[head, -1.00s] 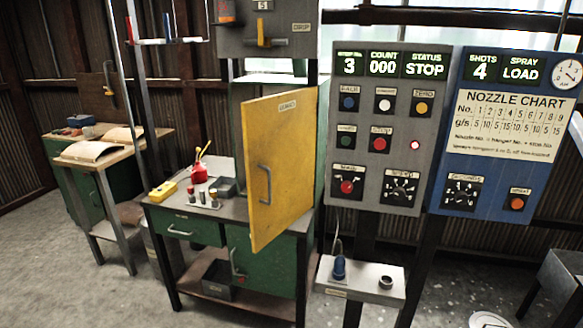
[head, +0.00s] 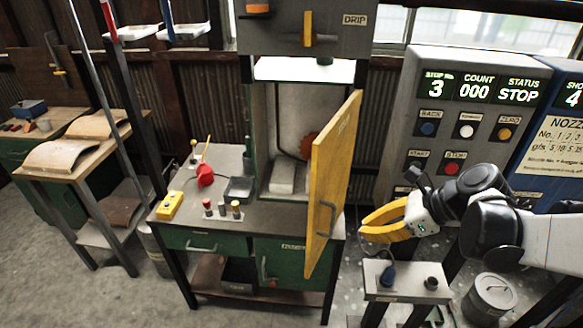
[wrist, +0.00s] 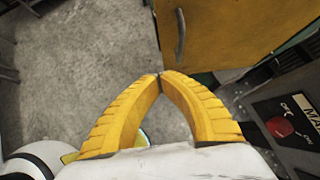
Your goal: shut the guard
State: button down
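The guard (head: 333,185) is a yellow door panel with a grey bar handle (head: 325,218). It stands open, swung out from the machine, and its free edge juts over the front of the bench. Behind it the opening shows a pale block and a reddish-brown round part. My gripper (head: 363,229) is just right of the guard, apart from it, near the height of the handle. Its yellow fingertips meet in the wrist view (wrist: 160,77), with nothing between them. The guard's face (wrist: 225,35) and handle also show there, beyond the fingertips.
The green bench (head: 205,240) holds a yellow box, a red oil can and small knobbed parts. A control panel (head: 465,110) and a small stand (head: 405,285) are close to my arm on the right. A lidded can (head: 490,300) stands on the floor.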

jog(key=a+r+b+x, duration=0.2)
jog(key=b+x, duration=0.1)
jog(key=x, duration=0.9)
jog(key=shift+w+a+b, duration=0.2)
jog(key=shift+w+b, duration=0.1)
jog(key=shift+w, duration=0.2)
jog(key=shift+f, duration=0.1)
